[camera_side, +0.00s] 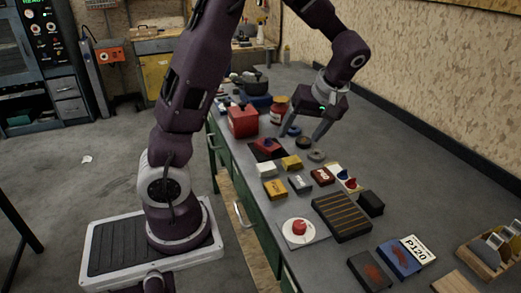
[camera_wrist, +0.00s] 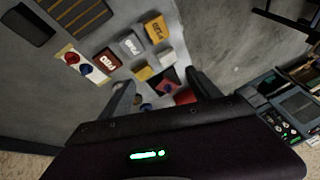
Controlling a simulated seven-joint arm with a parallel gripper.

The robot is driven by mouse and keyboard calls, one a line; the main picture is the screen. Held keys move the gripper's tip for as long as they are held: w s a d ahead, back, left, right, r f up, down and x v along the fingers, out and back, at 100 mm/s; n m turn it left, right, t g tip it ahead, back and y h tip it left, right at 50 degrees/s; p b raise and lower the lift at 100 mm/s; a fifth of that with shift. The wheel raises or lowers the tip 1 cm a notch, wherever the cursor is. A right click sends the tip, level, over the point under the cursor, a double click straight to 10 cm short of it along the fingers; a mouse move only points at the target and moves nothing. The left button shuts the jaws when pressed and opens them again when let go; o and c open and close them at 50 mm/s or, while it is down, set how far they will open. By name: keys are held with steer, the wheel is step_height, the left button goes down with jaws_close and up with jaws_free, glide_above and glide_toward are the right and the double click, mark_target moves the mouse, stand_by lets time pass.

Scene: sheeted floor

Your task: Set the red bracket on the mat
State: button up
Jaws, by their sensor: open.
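A red piece that looks like the bracket (camera_side: 267,144) lies on a dark square mat (camera_side: 255,155) on the bench in the side view. Its exact shape is too small to tell. In the wrist view, the red piece and dark mat (camera_wrist: 165,82) show between my fingers, partly hidden. My gripper (camera_side: 301,134) is open and empty, fingers pointing down. It hangs above the bench, to the right of the mat in the side view. The open fingers also show in the wrist view (camera_wrist: 162,92).
A red box (camera_side: 242,121) and a red-labelled jar (camera_side: 277,111) stand behind the mat. Small boxes, including a yellow one (camera_side: 292,162), crowd in front. A slotted dark tray (camera_side: 341,216) and a white plate (camera_side: 292,240) are nearer. Bare bench lies along the wall side.

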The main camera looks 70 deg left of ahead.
steer(key=s+d+r+m+t+h, duration=0.2)
steer(key=s+d+r+m+t, duration=0.1)
steer(key=s+d+m, duration=0.4)
steer(key=s+d+r+m+t+h, duration=0.3)
steer(key=s+d+m, duration=0.5)
steer(key=s, duration=0.3)
step_height(320, 180, up, 2)
steer(key=shift+d+r+t, duration=0.1)
steer(key=shift+d+t, duration=0.4)
steer(key=shift+d, duration=0.05)
steer(key=shift+w, duration=0.1)
